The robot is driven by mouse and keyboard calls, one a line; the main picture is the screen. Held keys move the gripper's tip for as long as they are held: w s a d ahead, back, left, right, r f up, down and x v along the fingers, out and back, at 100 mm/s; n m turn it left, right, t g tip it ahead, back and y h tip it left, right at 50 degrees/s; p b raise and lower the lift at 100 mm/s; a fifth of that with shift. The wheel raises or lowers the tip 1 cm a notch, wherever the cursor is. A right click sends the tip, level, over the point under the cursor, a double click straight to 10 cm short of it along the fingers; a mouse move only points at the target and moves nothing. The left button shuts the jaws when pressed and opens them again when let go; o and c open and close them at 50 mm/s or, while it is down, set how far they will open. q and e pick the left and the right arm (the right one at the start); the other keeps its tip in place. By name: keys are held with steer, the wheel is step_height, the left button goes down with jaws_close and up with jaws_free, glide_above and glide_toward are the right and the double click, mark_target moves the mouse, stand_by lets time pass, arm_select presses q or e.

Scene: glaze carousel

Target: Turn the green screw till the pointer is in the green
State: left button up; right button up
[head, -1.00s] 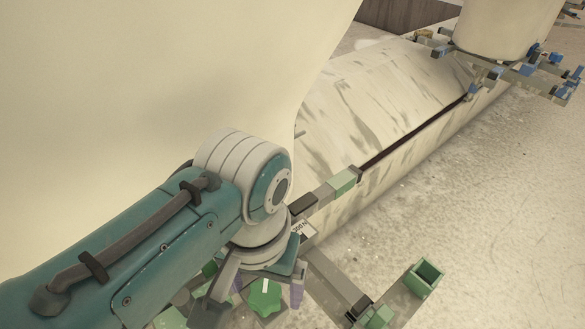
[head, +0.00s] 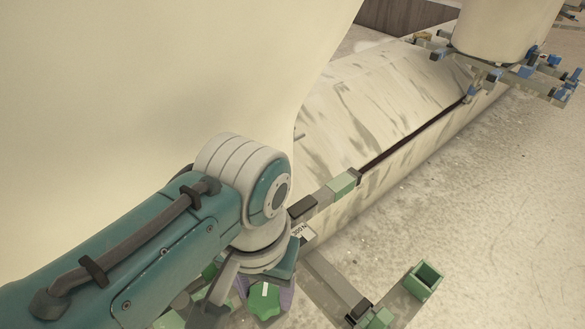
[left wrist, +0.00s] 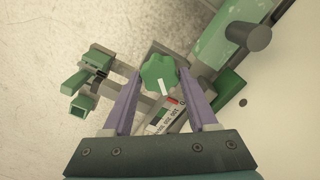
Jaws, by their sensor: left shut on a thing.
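The green screw (left wrist: 159,72) is a lobed knob with a white mark on top. It also shows in the head view (head: 265,303), below my left wrist. My left gripper (left wrist: 160,78) is shut on it, with one purple finger on each side. A scale plate (left wrist: 166,115) with a red, white and green band and printed numbers lies between the fingers, just below the knob in the left wrist view. Where its pointer stands is too small to tell. In the head view my wrist covers most of the scale; a label corner (head: 301,231) shows. My right gripper is not in view.
Grey bars with green blocks and an open green box (head: 424,278) stand right of the knob. A large pale drum (head: 150,90) fills the upper left. Another stand with blue parts (head: 540,72) is at the far right. The speckled floor between is clear.

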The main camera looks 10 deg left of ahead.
arm_select(q)
steer(key=shift+r+m+p, duration=0.15)
steer(key=shift+m+p, duration=0.45)
steer(key=shift+m, duration=0.1)
steer(key=shift+m+p, duration=0.7)
steer(key=shift+m, duration=0.5)
steer(key=shift+m+p, duration=0.45)
steer(key=shift+m, duration=1.85)
steer(key=shift+f+p, duration=0.2)
steer(key=shift+p, duration=0.1)
steer(key=o, duration=1.4)
steer(key=shift+r, duration=0.1)
